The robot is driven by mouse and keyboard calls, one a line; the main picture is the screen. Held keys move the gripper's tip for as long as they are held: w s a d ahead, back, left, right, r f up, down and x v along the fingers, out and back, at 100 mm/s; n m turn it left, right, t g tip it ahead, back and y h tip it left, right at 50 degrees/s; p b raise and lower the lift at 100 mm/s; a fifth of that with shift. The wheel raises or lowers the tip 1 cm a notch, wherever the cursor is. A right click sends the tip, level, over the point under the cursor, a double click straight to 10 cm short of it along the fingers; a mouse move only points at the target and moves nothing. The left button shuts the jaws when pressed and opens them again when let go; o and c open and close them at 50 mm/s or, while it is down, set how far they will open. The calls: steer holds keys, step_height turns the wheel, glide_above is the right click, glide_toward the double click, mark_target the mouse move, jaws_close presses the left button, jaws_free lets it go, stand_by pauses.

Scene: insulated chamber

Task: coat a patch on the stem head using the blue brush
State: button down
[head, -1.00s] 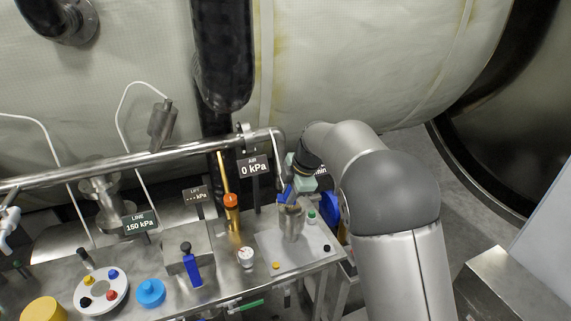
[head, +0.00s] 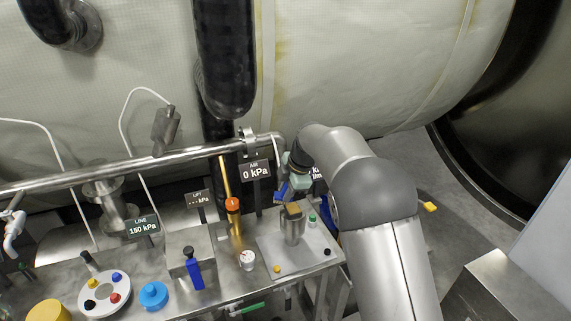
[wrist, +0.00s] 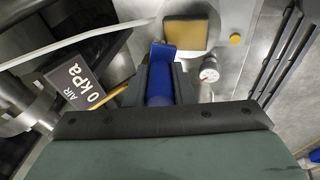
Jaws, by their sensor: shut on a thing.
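The stem head is a short grey metal cylinder (head: 292,228) on a pale plate at the right of the bench. Its top carries a tan-brown square (wrist: 186,33), seen in the wrist view. My gripper (wrist: 161,85) is shut on the blue brush (wrist: 160,62), whose handle lies between the two dark fingers. The brush's flat blue end is beside the lower left edge of the stem head in the wrist view; I cannot tell if they touch. In the head view the brush (head: 282,191) shows just behind and left of the stem head, with my gripper partly hidden by my arm.
The pale plate (head: 268,246) also bears small yellow, green and black knobs. A small white gauge (head: 247,260) and an orange-topped post (head: 233,207) stand left of it. The AIR sign (head: 255,171) reads 0 kPa. A metal pipe (head: 150,160) runs along the back.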

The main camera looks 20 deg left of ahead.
steer(key=shift+w+a+r, duration=0.2)
steer(key=shift+w, duration=0.1)
steer(key=shift+r+p, duration=1.65)
steer(key=shift+r, duration=2.15)
